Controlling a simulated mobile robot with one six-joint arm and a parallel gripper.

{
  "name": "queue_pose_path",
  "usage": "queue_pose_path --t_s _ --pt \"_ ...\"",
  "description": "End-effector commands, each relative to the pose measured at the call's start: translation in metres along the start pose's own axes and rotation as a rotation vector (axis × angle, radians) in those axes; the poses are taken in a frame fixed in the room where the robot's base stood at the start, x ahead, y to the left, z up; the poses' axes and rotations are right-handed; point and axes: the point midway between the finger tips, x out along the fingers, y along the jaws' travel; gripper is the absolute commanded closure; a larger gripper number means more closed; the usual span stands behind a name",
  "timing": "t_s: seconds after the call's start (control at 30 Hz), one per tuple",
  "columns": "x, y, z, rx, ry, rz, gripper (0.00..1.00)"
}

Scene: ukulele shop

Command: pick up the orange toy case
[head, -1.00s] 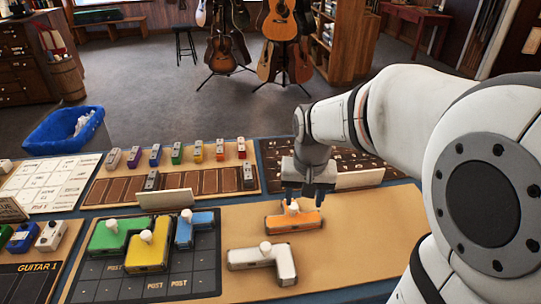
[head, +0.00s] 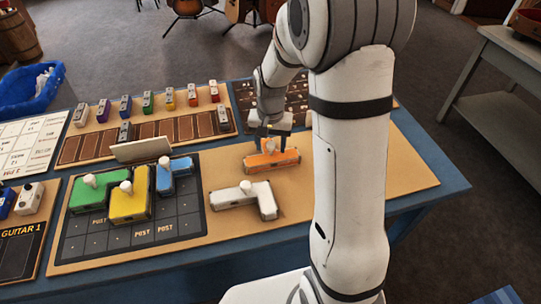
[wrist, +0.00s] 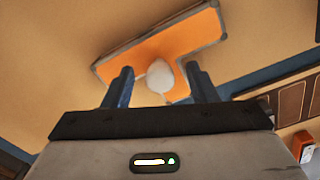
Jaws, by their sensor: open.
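The orange toy case (head: 284,158) lies on the tan board at the right part of the table, with a white knob (head: 268,146) on top. My gripper (head: 270,135) is just behind and above it in the head view. In the wrist view the orange case (wrist: 190,38) fills the upper middle, and its white knob (wrist: 160,74) shows between the two fingertips of my gripper (wrist: 160,78). The fingers are apart and hold nothing. I cannot tell how far the fingertips are above the case.
A white case (head: 238,197) lies in front of the orange one. Green (head: 75,196), yellow (head: 125,207) and blue (head: 180,174) cases sit on a dark grid board at the left. A small upright card (head: 140,150) stands behind them. My arm hides part of the table's right side.

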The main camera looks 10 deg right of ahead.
Motion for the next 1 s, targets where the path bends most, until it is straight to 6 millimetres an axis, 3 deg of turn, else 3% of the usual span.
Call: queue_pose_path --t_s 0.1,0.37,1.0 --pt "0.0109 0.0001 0.0005 0.0 -0.002 0.001 0.48" --pt "0.0121 -0.0002 0.0001 -0.001 0.001 0.0 0.49" --pt "0.0117 -0.0009 0.0003 -0.002 0.001 0.0 1.0"
